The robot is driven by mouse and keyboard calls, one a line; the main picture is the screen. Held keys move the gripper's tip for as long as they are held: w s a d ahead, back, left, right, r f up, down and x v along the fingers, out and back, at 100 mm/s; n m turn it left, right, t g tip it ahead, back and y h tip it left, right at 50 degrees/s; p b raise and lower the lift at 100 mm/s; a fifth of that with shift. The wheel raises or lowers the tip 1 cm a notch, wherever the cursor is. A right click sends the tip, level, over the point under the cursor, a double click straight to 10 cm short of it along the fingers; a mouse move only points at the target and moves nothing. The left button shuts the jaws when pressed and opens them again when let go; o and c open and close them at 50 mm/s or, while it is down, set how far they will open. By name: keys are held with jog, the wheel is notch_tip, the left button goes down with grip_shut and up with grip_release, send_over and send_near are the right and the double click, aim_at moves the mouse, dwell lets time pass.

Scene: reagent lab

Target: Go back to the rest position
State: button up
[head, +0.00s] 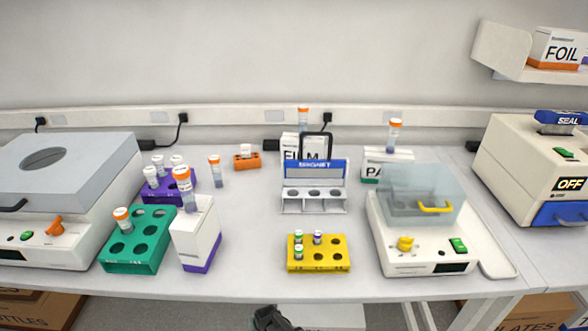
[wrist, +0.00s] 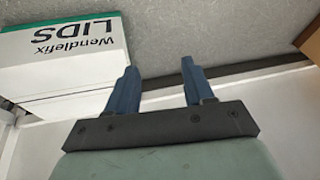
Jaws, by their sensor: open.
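My gripper (wrist: 160,84) shows in the wrist view with its two blue fingers spread apart and nothing between them. It is below the bench level, facing a grey floor area. In the head view only a dark piece of my arm shows at the bottom edge, in front of the bench; the fingers cannot be made out there. My gripper is clear of the racks and tubes on the bench.
A white LIDS box (wrist: 62,62) is close to the left finger in the wrist view. On the bench stand a green rack (head: 140,262), a yellow rack (head: 318,266), a white-purple box (head: 196,236) and a clear-lidded machine (head: 425,262). The bench's front middle is clear.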

jog(key=s+d+f+m+g+h, duration=0.1)
jog(key=s+d+f+g, duration=0.1)
jog(key=s+d, duration=0.6)
jog(key=s+d+f+m+g+h, duration=0.1)
jog(key=s+d+g, duration=0.3)
jog(key=d, duration=0.7)
jog(key=s+d+r+g, duration=0.1)
jog(key=s+d+g, duration=0.1)
jog(key=s+d, duration=0.3)
jog(key=s+d+r+g, duration=0.1)
jog(key=s+d, duration=0.5)
jog(key=s, duration=0.6)
jog(key=shift+s+r+g+h, duration=0.3)
jog(key=shift+s+r+g, duration=0.1)
jog(key=shift+r, duration=0.1)
